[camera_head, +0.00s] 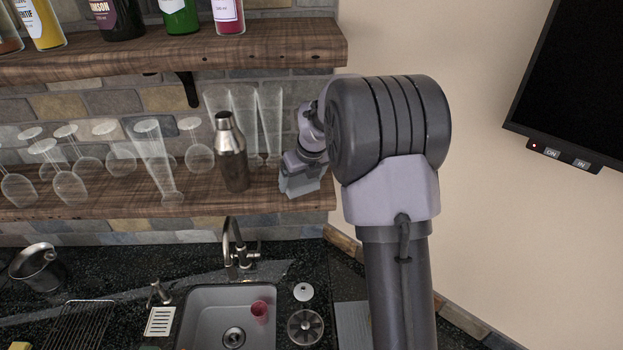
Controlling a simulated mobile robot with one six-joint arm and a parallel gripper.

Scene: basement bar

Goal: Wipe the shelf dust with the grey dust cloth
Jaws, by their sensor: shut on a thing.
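My gripper (300,172) is at the right end of the lower wooden shelf (98,208), low over its top, right of the steel shaker. It is shut on a small grey thing, which looks like the grey dust cloth (300,190), at the shelf surface. My gripper and arm hide part of it, and the exact contact with the shelf is hard to see. I cannot make out dust on the shelf at this size.
A steel shaker (231,155) and several clear glasses (150,160) stand on the lower shelf, close left of my gripper. An upper shelf (180,55) with bottles hangs above. Below are a sink (205,310) and tap (236,245). A screen (575,80) hangs at right.

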